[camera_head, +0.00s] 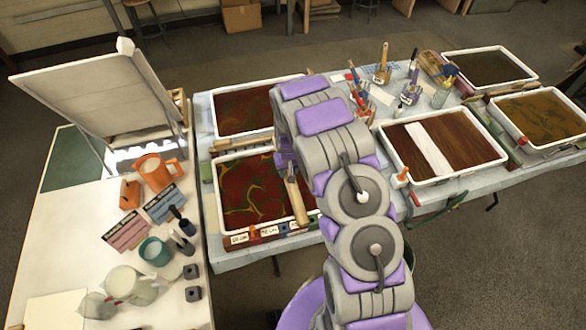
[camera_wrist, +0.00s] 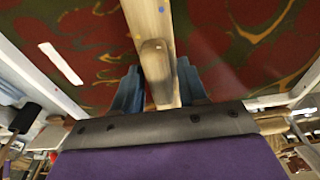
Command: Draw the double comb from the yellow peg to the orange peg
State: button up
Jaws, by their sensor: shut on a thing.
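My gripper (camera_wrist: 158,88) is shut on the wooden handle of the double comb (camera_wrist: 152,38), with a blue finger on each side. A long wooden bar of the comb runs away from the handle over red-and-green marbled liquid. In the head view, my gripper (camera_head: 288,165) and the pale wooden comb (camera_head: 296,200) are over the right part of the front left marbling tray (camera_head: 216,190). My arm hides part of that tray. The comb's teeth are hidden, so I cannot tell whether they touch the liquid. I cannot make out the yellow and orange pegs for certain.
Another red tray (camera_head: 213,113) lies behind. A brown tray with a white strip (camera_head: 430,148) is to the right, with two more trays beyond. Bottles and brushes (camera_head: 382,65) stand mid-table. A side table (camera_head: 60,230) at left holds orange and teal cups.

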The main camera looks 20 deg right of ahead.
jog(key=shift+s+a+f, duration=0.1)
jog(key=shift+a+f, duration=0.05)
jog(key=shift+a, duration=2.7)
jog(key=shift+a, duration=3.85)
notch_tip(320, 180, up, 10)
jog(key=p, duration=0.2)
jog(key=shift+p, duration=0.3)
jog(key=shift+w, duration=0.2)
